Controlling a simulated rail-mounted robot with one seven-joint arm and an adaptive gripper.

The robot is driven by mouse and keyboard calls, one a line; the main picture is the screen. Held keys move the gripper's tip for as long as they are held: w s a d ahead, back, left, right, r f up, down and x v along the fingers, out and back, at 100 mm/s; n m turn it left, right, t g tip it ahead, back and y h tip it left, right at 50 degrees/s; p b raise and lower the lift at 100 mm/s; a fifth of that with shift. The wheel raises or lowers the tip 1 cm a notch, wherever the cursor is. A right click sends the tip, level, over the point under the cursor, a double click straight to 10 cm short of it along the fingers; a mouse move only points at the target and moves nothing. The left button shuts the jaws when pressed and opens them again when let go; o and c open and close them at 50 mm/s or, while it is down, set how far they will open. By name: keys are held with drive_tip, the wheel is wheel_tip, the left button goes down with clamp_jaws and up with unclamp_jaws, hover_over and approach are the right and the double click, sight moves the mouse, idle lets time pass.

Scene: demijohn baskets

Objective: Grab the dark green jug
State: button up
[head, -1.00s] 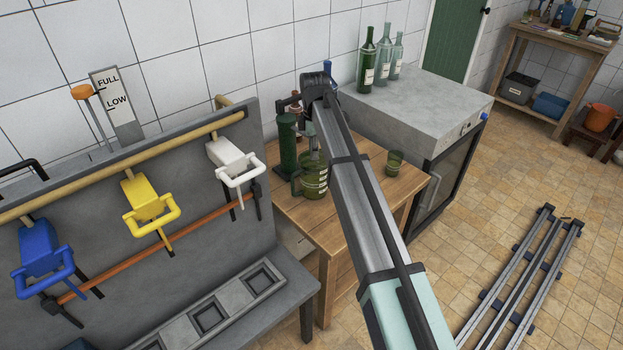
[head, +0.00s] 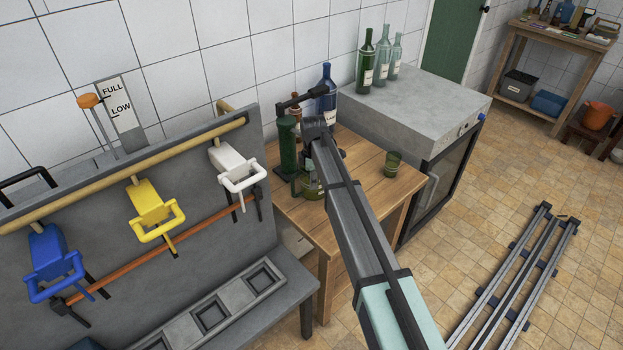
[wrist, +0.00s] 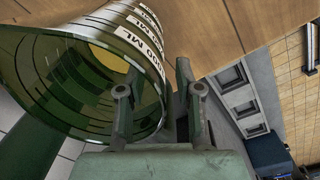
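The dark green jug (head: 312,188) stands on the small wooden table, with its handle toward the left. My arm hides much of its upper part in the head view. In the wrist view the jug (wrist: 95,70) fills the left side, its round mouth toward the camera and white ML markings on its wall. My gripper (wrist: 158,70) is open, its two fingers apart at the jug's right side. The left finger overlaps the jug in the picture.
A green cylinder with a lever (head: 287,145) stands close left of the jug, a blue bottle (head: 327,97) behind. A small green cup (head: 392,163) stands right on the wooden table (head: 350,215). The grey rack (head: 190,270) borders the left. The table's front is clear.

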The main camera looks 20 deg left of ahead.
drive_tip(key=shift+f, duration=0.75)
clamp_jaws()
drive_tip(key=shift+w+r, duration=0.1)
drive_tip(key=shift+r, duration=0.1)
drive_tip(key=shift+r+b, duration=0.5)
drive_tip(key=shift+r, duration=0.65)
drive_tip(key=s+d+b, duration=0.2)
drive_tip(key=s+d, duration=0.2)
drive_tip(key=d, duration=0.3)
drive_tip(key=s+d+b, duration=0.1)
drive_tip(key=s+d, duration=0.3)
drive_tip(key=d, duration=0.4)
drive_tip(key=shift+s+d+r+b, duration=0.3)
drive_tip(key=shift+r+b, duration=0.05)
drive_tip(key=shift+r, duration=0.1)
drive_tip(key=shift+d, duration=0.1)
